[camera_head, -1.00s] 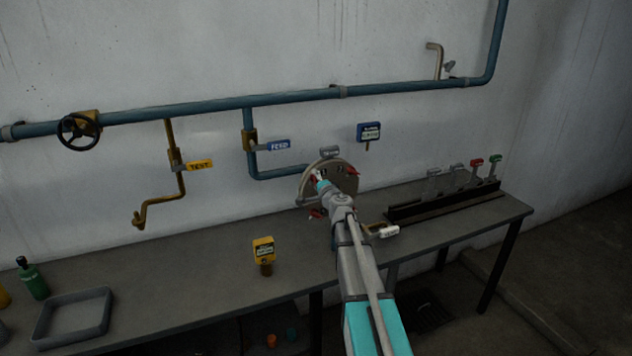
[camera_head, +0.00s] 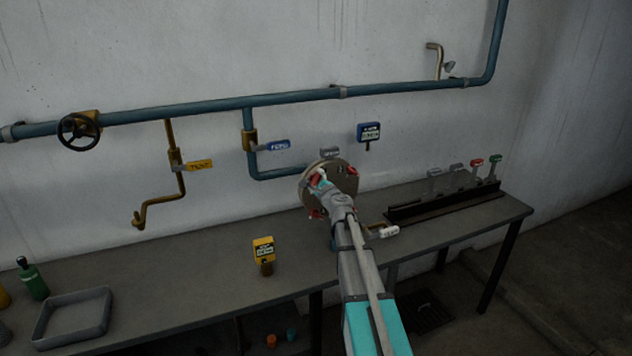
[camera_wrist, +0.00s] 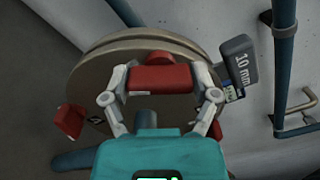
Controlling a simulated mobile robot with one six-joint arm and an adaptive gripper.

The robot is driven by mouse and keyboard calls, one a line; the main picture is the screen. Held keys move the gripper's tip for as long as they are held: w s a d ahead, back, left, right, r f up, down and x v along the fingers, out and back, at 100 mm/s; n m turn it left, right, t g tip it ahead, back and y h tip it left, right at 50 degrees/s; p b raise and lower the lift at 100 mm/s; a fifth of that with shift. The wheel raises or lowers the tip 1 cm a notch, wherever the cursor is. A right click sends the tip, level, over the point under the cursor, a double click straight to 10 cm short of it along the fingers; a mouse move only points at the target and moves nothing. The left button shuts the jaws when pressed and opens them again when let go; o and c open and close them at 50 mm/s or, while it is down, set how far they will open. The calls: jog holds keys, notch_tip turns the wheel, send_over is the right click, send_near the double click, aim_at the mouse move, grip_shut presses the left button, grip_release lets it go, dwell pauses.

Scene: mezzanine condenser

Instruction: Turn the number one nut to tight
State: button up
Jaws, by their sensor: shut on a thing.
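A round grey-brown flange plate (camera_head: 344,177) with several red nuts around its rim stands at the back of the bench, below the blue pipe. My gripper (camera_wrist: 160,82) is shut on one red nut (camera_wrist: 160,78), with a finger on each of its two ends. In the head view this nut (camera_head: 318,177) is at the plate's upper left. Another red nut (camera_wrist: 69,120) shows at the left of the plate in the wrist view. I cannot read a number on the held nut. My arm covers the lower part of the plate in the head view.
A dark tag reading 10 mm (camera_wrist: 240,64) stands close to the plate's edge. A yellow gauge block (camera_head: 264,252) and a grey tray (camera_head: 73,317) are on the bench. A row of levers (camera_head: 445,203) is at the right.

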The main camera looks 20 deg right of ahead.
dwell(0.3)
jog(key=o, duration=1)
jog(key=s, duration=1.2)
